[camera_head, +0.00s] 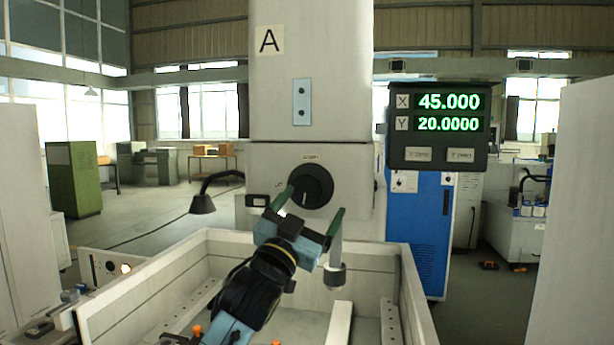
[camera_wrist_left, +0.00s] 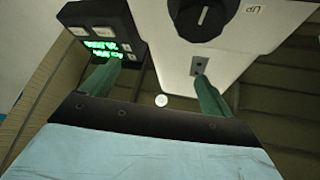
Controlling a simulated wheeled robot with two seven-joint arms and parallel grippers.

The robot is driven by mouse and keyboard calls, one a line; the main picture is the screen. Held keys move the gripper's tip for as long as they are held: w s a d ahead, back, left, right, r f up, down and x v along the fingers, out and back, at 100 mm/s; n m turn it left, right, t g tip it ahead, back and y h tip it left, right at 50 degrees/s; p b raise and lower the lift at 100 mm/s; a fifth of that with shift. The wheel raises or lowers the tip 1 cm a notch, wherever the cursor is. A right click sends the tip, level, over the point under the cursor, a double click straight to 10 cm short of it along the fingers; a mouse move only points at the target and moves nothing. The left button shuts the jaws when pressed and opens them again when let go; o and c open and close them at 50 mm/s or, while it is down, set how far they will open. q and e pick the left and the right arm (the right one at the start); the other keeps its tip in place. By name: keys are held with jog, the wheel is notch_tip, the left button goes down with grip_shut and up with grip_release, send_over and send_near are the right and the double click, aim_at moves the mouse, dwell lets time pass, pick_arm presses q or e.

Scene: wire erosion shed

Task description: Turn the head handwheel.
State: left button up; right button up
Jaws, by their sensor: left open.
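The head handwheel (camera_head: 311,186) is a round black knob with a lighter pointer mark on the front of the grey machine head (camera_head: 262,160). In the left wrist view the handwheel (camera_wrist_left: 204,14) is at the top edge, partly cut off. My left gripper (camera_head: 313,204) is open, its green fingers spread just in front of and below the knob. One finger overlaps the knob's lower left in the head view; contact cannot be told. In the wrist view the space between the fingertips (camera_wrist_left: 157,72) is empty. My right gripper is not in view.
A dark lamp (camera_head: 203,203) stands left of the head. A blue cabinet (camera_head: 415,220) is behind.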

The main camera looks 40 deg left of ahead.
aim_at(306, 195)
pick_arm(q)
notch_tip(306, 195, down, 4)
jog(key=s+a+n+g+y+p, duration=0.2)
jog(key=n+g+y+p, duration=0.15)
jog(key=n+y, duration=0.35)
jog(key=shift+n+h, duration=0.3)
jog(key=shift+n, duration=0.2)
jog(key=p+x, duration=0.1)
jog(key=x, duration=0.3)
jog(key=p+x, duration=0.1)
jog(key=x, duration=0.4)
jog(key=p+x, duration=0.1)
jog(key=x, duration=0.3)
jog(key=shift+w+a+f, duration=0.15)
jog(key=shift+a+f, duration=0.05)
jog(key=shift+a, duration=0.05)
jog(key=c, duration=1)
